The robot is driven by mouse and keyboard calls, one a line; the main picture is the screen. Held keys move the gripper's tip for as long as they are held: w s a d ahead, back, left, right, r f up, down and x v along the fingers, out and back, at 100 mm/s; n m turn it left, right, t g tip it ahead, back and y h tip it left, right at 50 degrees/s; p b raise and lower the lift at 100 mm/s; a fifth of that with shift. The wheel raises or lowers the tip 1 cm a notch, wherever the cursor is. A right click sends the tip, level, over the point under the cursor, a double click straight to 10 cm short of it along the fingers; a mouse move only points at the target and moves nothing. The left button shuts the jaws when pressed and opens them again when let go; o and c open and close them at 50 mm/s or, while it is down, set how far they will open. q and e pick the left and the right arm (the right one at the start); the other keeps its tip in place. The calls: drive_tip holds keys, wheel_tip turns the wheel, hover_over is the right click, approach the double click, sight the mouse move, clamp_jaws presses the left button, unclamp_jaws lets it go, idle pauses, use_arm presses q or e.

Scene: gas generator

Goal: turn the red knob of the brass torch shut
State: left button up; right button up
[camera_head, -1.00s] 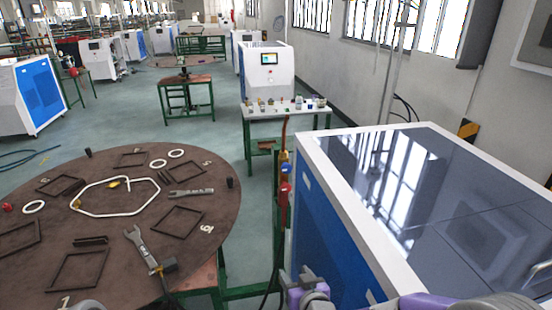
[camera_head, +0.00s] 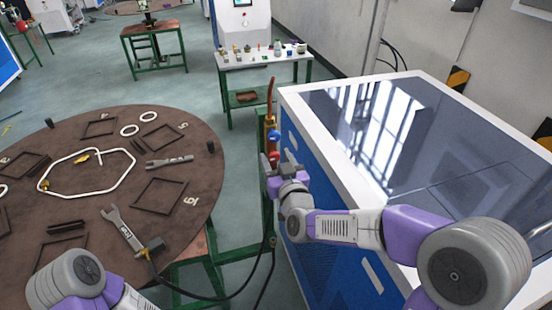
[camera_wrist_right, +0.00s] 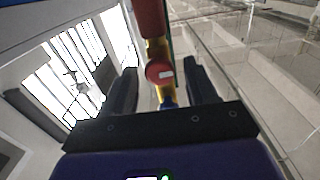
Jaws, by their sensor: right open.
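My left gripper is out of view.
The blue and white cabinet (camera_head: 295,90) with a dark glossy top stands close on the right, under my right arm. A round brown table (camera_head: 205,190) with frames, rings and a wrench (camera_head: 122,230) is at left. A dark hose (camera_head: 235,290) hangs between them.

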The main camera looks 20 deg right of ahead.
drive_tip(key=shift+w, duration=0.1)
drive_tip(key=c, duration=1)
drive_tip(key=shift+f+m+b, duration=0.1)
drive_tip(key=shift+m+b, duration=0.5)
drive_tip(key=shift+b, duration=0.35)
drive_tip(key=m+b, duration=0.7)
drive_tip(key=shift+d+f+b, duration=0.1)
drive_tip(key=shift+b, duration=0.2)
drive_tip(key=m+b, duration=0.3)
drive_tip(key=m, duration=0.1)
drive_tip(key=shift+b, duration=0.3)
drive_tip(key=shift+m+b, duration=1.55)
drive_tip(key=shift+m, duration=1.25)
drive_tip(key=o, duration=1)
